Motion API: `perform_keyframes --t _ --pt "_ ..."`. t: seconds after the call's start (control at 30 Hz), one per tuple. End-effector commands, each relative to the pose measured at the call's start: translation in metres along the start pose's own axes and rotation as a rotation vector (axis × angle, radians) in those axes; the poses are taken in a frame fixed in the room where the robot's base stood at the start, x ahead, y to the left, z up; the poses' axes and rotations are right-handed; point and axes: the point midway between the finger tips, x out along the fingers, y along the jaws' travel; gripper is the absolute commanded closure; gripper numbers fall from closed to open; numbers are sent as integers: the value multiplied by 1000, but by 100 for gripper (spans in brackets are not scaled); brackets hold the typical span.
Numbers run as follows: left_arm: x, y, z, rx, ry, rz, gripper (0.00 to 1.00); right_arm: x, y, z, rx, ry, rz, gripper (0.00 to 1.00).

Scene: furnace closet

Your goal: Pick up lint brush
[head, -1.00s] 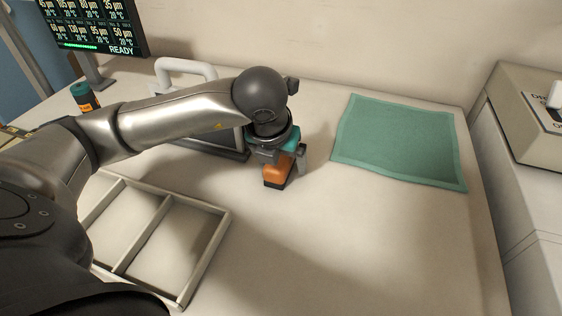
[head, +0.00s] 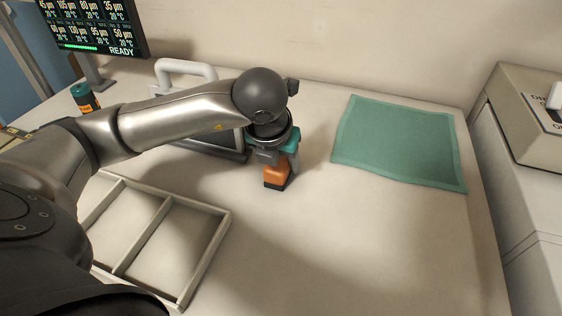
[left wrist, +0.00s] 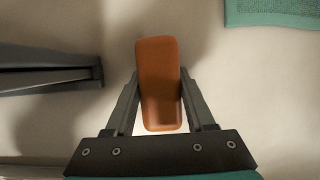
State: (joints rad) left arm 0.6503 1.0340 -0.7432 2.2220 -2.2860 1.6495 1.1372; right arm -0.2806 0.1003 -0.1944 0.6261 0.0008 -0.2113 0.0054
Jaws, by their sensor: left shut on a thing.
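The lint brush (head: 277,174) is an orange block with a dark lower edge, near the middle of the table. In the left wrist view its orange top (left wrist: 159,85) lies between the two fingers. My left gripper (head: 279,166) reaches down over it and is shut on it; the gripper also shows in the left wrist view (left wrist: 160,108). The brush is at or very near the table surface; I cannot tell if there is a gap. My right gripper is not in view.
A two-compartment tray (head: 215,243) stands at the front left. A green cloth (head: 398,140) lies at the back right. A dark-panelled thing with a light handle (head: 186,70) is behind my left arm. A bottle (head: 84,97) stands at the far left. The front right of the table is clear.

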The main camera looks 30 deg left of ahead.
Motion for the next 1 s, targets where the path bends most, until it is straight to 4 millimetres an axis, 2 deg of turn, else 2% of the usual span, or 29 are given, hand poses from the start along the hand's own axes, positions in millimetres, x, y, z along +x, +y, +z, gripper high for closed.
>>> perform_keyframes --t 0.37,0.57,0.8,1.0 --pt "-9 0 4 -1 -2 0 100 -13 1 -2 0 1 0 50" --pt "-56 -1 25 -1 -8 -4 100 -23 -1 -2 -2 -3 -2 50" --pt "-129 -1 55 -1 -8 -3 100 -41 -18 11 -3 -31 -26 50" --pt "-170 0 71 0 -5 -1 100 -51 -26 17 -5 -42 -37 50"
